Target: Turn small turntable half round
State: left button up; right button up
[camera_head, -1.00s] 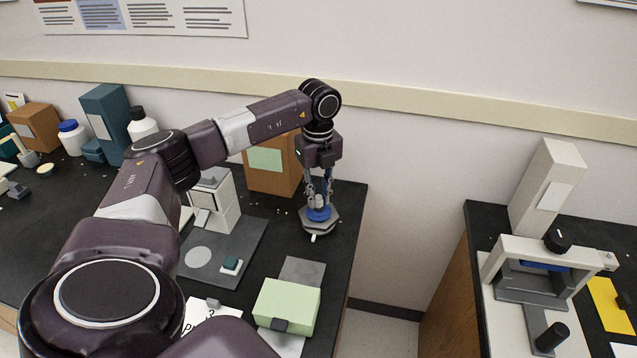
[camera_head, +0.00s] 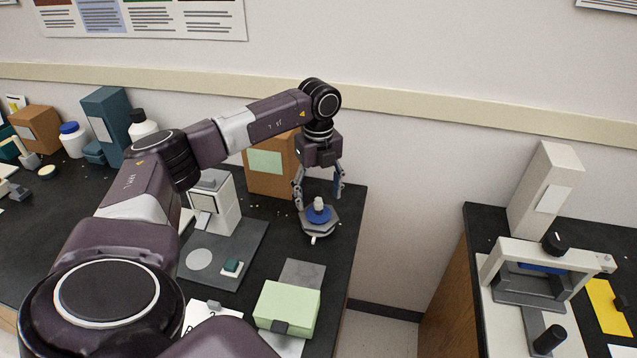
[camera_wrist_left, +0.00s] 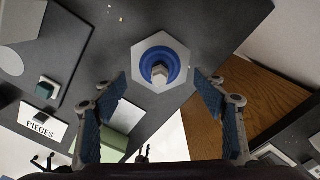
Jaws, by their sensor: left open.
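The small turntable (camera_head: 320,229) is a grey hexagonal plate near the right end of the left bench. A blue round base (camera_head: 318,215) with a pale upright piece (camera_head: 319,203) sits on its middle. A white tab sticks out at its near side. My left gripper (camera_head: 319,194) points down just above the turntable, with its fingers spread wide on both sides of the pale piece and touching nothing that I can see. In the left wrist view the turntable (camera_wrist_left: 176,96) lies beyond the open fingertips (camera_wrist_left: 162,84). My right gripper is not in view.
A brown box (camera_head: 270,178) stands behind the turntable, and a white-grey device (camera_head: 214,205) stands to its left. A green box (camera_head: 287,306) lies in front. The bench edge is close on the right, with a gap before the right bench (camera_head: 480,220).

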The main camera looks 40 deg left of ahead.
aim_at(319, 199)
pick_arm(q)
jog(key=shift+r+p, duration=2.25)
jog(key=shift+r, duration=0.75)
jog(key=shift+f, duration=0.1)
